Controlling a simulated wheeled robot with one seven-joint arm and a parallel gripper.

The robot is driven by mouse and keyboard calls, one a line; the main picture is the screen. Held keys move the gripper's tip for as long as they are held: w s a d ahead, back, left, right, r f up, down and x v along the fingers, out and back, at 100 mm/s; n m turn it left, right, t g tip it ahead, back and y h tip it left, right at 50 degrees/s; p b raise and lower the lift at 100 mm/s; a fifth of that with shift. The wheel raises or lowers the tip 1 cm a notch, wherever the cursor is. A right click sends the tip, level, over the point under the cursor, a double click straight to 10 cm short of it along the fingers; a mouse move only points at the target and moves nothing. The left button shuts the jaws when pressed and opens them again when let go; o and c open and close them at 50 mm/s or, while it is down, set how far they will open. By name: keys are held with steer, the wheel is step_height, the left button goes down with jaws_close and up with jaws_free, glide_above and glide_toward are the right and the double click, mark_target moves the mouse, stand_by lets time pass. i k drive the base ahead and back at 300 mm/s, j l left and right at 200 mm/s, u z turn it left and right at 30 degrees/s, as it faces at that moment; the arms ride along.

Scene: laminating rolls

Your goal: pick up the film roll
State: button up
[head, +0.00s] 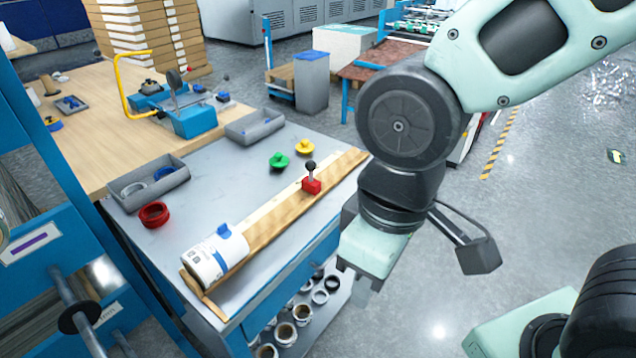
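A white roll with a printed label (207,262), which looks like the film roll, lies on its side at the near left end of a grey worktop (225,180). It rests against a wooden rail (262,232), and a small blue piece (224,231) sits at its upper edge. My gripper (363,290) hangs to the right of the worktop, well apart from the roll, pointing down. Only part of its fingers shows below the pale green hand, so its opening is hidden.
A red block with a black knob (312,184) sits on the rail. Green (278,160) and yellow (304,147) knobbed pieces, a red ring (154,214) and a grey tray (148,183) stand on the worktop. A blue rack (55,245) rises at left. Open floor lies right.

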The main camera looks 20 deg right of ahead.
mark_target(212, 258)
steer(key=k+j, duration=0.15)
steer(key=j, duration=0.2)
steer(key=k+j+u, duration=0.1)
steer(key=j, duration=0.25)
steer(key=k+j, duration=0.2)
steer(key=j, duration=0.15)
steer(key=i+l, duration=0.2)
steer(key=i, duration=0.25)
steer(key=i+l, duration=0.2)
steer(key=i, duration=0.25)
steer(key=l+z, duration=0.05)
